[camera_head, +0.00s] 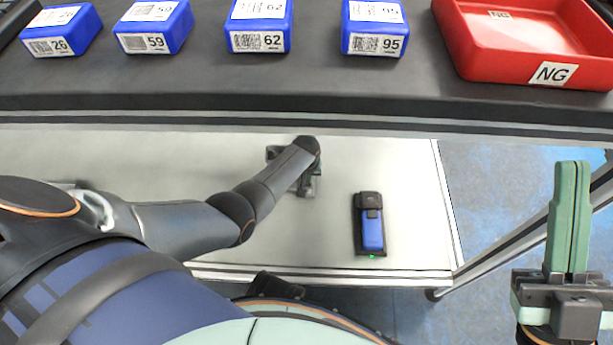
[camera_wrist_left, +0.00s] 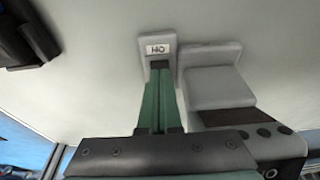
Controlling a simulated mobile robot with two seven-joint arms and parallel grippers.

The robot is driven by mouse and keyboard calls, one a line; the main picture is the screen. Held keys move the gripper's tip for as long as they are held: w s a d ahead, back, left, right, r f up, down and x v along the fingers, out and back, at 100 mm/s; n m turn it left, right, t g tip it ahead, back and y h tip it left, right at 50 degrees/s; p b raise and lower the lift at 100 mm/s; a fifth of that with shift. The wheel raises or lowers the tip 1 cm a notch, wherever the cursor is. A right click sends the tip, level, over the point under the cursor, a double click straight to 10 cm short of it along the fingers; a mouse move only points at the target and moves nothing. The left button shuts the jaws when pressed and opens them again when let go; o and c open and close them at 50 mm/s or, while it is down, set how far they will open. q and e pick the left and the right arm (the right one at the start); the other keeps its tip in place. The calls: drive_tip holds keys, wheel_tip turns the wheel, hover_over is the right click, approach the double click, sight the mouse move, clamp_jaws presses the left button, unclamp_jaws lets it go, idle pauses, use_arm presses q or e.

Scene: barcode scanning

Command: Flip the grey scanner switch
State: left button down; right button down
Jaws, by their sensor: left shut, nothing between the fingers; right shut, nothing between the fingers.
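A light grey switch block (camera_wrist_left: 155,48) with a small white label shows in the left wrist view, on the pale lower shelf. A stepped grey block (camera_wrist_left: 220,90) stands right beside it. My left gripper (camera_wrist_left: 160,72) is shut, with its green fingertips at the near end of the labelled block; I cannot tell whether they touch it. In the head view my left arm reaches down over the lower shelf and hides the grey blocks and most of the gripper. My right gripper (camera_head: 572,166) is shut and empty, pointing up at the right, away from the shelf.
A blue and black handheld device (camera_head: 371,225) with a green light lies on the lower shelf (camera_head: 410,180). Above, the dark upper shelf (camera_head: 200,85) carries several blue numbered boxes (camera_head: 259,25) and a red NG tray (camera_head: 530,40).

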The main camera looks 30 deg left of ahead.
use_arm(q)
drive_tip(key=shift+s+d+f+t+y+p, duration=0.2)
drive_tip(key=shift+s+f+t+y+p, duration=0.1)
drive_tip(key=shift+s+f+t+p, duration=0.15)
drive_tip(key=shift+f+t, duration=0.15)
drive_tip(key=shift+t, duration=0.3)
drive_tip(key=shift+f, duration=0.15)
idle(0.8)
drive_tip(key=shift+w+a+r, duration=0.25)
drive_tip(key=shift+w+r, duration=0.05)
drive_tip(key=shift+w, duration=0.3)
idle(0.3)
